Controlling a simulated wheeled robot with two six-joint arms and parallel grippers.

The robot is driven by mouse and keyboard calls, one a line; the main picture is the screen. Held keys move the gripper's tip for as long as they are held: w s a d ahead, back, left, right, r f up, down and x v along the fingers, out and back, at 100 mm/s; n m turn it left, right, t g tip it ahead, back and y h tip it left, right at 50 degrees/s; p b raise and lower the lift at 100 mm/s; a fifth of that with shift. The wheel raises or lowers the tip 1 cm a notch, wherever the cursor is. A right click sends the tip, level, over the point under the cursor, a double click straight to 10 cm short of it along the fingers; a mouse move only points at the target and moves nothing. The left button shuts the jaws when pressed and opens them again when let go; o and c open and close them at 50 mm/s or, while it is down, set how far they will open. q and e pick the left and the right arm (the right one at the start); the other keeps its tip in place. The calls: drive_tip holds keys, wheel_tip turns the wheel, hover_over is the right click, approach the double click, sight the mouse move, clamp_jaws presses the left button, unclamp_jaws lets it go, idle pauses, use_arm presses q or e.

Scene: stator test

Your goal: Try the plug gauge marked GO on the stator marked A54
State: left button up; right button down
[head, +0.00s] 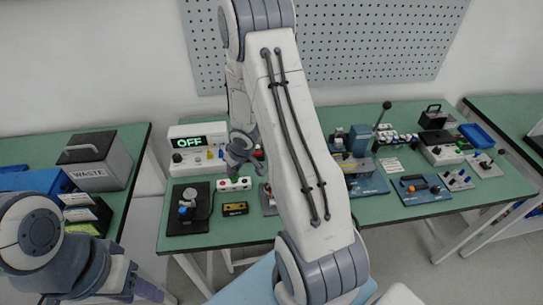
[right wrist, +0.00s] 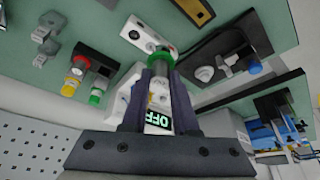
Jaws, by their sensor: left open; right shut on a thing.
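My right gripper (right wrist: 165,85) is shut on a small metallic cylinder with a green collar (right wrist: 163,56), which looks like the plug gauge; no GO mark is legible. In the head view the right gripper (head: 239,162) is above the bench, just behind a small white block (head: 235,184) with red and green spots. This block also shows past the fingertips in the right wrist view (right wrist: 138,35). I cannot tell whether the gauge touches it. No A54 mark is legible, so I cannot identify that stator. My left gripper (head: 148,290) is open, low at the left, partly out of frame.
A white tester (head: 185,135) reading OFF stands behind. A dark fixture (head: 175,222) and a yellow-black item (head: 235,208) are at the bench front. A WASTE bin (head: 98,165) is at left. My right arm hides the middle; a blue plate (head: 420,190) with tools is right.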

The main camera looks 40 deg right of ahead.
drive_tip(key=s+d+r+n+p, duration=0.1)
drive_tip(key=s+d+p, duration=0.15)
drive_tip(key=d, duration=0.25)
drive_tip(key=s+d+r+p, duration=0.1)
drive_tip(key=s+d, duration=0.2)
drive_tip(key=d, duration=0.2)
wheel_tip(320, 180, down, 7)
drive_tip(key=b, duration=0.7)
drive_tip(key=shift+s+d+r, duration=0.15)
drive_tip(key=shift+d+r, duration=0.05)
drive_tip(key=shift+d, duration=0.05)
drive_tip(key=shift+s+f+b, duration=0.1)
drive_tip(key=shift+f+b, duration=0.3)
drive_tip(key=shift+f, duration=1.15)
idle(4.2)
